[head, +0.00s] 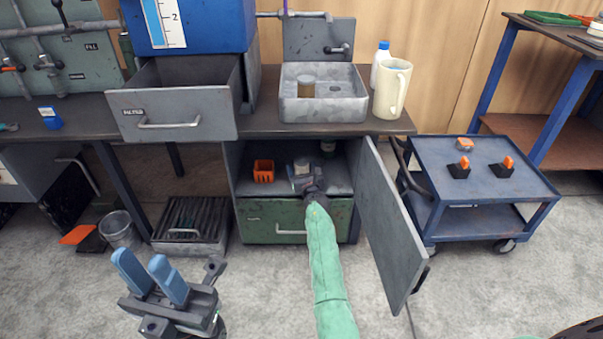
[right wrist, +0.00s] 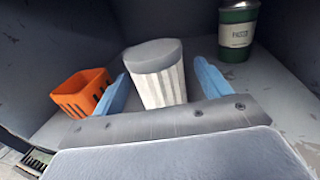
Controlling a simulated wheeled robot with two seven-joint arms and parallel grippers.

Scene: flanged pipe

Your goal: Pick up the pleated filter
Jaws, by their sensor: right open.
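The pleated filter (right wrist: 158,74) is a white ribbed cylinder with a grey top. It stands upright on the cupboard shelf, and its grey top also shows in the head view (head: 302,163). My right gripper (right wrist: 160,88) reaches into the open cupboard with its two blue fingers apart, one on each side of the filter. I see a small gap at the right finger; contact at the left one I cannot tell. The filter's lower part is hidden by the gripper body. My left gripper (head: 141,260) is open and empty, above the floor at lower left.
An orange slotted bin (right wrist: 83,92) stands left of the filter and a green can (right wrist: 237,32) stands behind it to the right. The cupboard door (head: 388,225) hangs open to the right of my right arm. An open drawer (head: 180,115) juts out at upper left.

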